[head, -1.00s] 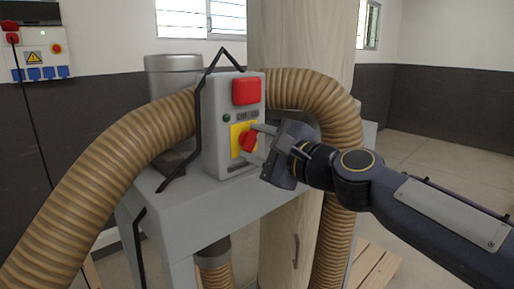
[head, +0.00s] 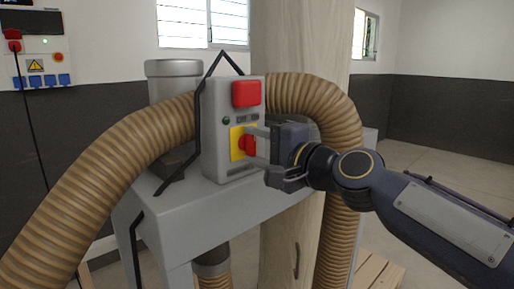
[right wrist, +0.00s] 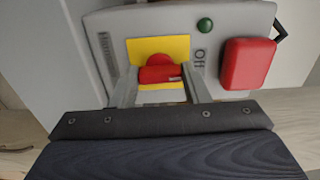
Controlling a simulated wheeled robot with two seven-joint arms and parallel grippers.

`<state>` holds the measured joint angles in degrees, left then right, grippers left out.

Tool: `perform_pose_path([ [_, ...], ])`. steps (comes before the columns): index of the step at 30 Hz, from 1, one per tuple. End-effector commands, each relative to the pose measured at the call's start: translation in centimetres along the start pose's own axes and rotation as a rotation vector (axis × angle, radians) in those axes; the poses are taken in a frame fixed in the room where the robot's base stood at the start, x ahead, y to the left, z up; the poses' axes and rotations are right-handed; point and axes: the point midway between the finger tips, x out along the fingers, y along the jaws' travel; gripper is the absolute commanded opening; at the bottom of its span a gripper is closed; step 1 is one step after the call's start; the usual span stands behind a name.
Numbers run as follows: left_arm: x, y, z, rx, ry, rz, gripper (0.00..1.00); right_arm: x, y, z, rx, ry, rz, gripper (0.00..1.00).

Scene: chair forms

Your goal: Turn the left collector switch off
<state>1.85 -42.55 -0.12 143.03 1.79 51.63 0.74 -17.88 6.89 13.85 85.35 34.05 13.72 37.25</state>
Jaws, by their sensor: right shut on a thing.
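The collector switch box (head: 218,150) is a grey upright housing on the grey machine top. Its red rotary knob (head: 247,146) sits on a yellow plate (head: 236,142). My right gripper (head: 258,145) reaches in from the right and is shut on the knob, one finger above and one below. In the right wrist view the knob (right wrist: 160,74) lies between the two fingers (right wrist: 161,88), its bar running from finger to finger. A marking reading "Off" (right wrist: 200,58) shows beside the yellow plate. My left gripper is not in view.
A red button (head: 246,93) and a small green lamp (head: 226,120) are on the same box. Ribbed brown hoses (head: 110,160) curve on both sides. A black bent rod (head: 199,110) stands by the box's left edge. A socket panel (head: 35,60) hangs on the left wall.

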Motion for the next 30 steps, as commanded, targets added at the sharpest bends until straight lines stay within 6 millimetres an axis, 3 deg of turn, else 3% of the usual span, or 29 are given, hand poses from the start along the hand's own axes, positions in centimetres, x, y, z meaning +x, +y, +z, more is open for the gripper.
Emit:
perform_pose_path([
  [10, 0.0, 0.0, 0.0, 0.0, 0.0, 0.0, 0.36, 0.0, 0.2, 0.1, -0.006, -0.002, 0.004, 0.19],
  [11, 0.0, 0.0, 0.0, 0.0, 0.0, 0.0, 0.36, 0.0, 0.2, 0.1, -0.006, -0.002, 0.004, 0.44],
  [15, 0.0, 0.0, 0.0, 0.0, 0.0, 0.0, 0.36, 0.0, 0.1, 0.0, -0.005, -0.002, 0.003, 0.63],
  [25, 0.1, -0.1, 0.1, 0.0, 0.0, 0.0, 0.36, -0.3, 0.1, 0.0, -0.004, 0.0, 0.0, 0.64],
  [30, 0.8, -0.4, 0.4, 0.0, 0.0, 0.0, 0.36, -2.6, 0.2, 0.0, -0.005, 0.002, -0.002, 0.64],
])
